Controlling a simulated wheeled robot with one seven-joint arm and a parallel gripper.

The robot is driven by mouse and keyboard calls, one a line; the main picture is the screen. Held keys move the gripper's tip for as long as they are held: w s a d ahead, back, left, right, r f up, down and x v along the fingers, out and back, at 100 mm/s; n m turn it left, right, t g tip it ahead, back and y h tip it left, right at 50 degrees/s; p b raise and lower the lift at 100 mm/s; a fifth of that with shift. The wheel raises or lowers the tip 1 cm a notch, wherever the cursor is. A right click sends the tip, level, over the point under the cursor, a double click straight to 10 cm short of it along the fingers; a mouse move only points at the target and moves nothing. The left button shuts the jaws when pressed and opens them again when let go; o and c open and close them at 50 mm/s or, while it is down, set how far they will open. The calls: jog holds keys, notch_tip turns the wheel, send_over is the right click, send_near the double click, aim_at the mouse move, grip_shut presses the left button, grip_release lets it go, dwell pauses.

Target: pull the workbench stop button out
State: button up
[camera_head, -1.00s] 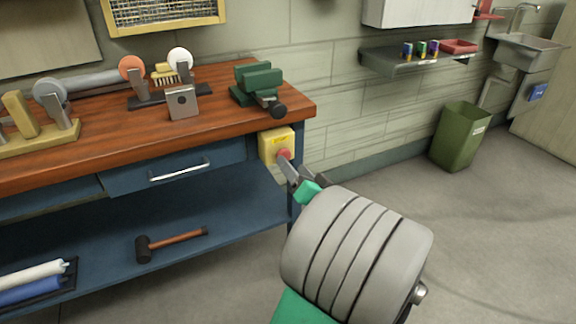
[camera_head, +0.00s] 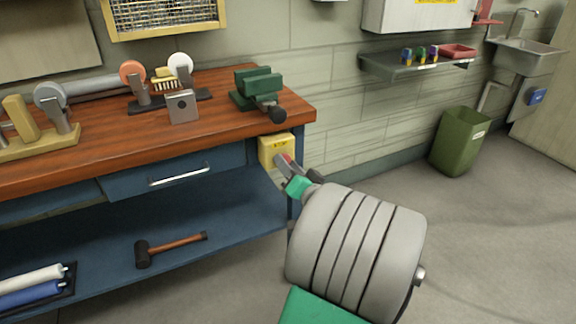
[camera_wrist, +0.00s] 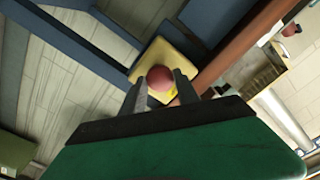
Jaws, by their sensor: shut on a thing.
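The stop button is a red round knob (camera_wrist: 160,79) on a yellow box (camera_head: 277,147) fixed to the workbench's right front corner, below the wooden top. In the head view my gripper (camera_head: 288,166) is at the face of the box and hides most of the red knob. In the wrist view its two grey fingers stand on either side of the knob and are shut on it. The yellow box (camera_wrist: 165,55) shows behind the knob there. How far the knob stands out from the box cannot be told.
The wooden bench top (camera_head: 225,130) lies just above the box, with a green vise (camera_head: 258,88) on it. A drawer (camera_head: 178,172) is to the left. A green bin (camera_head: 459,140) stands at the right. The floor between is clear.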

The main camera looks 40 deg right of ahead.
grip_shut()
dwell(0.8)
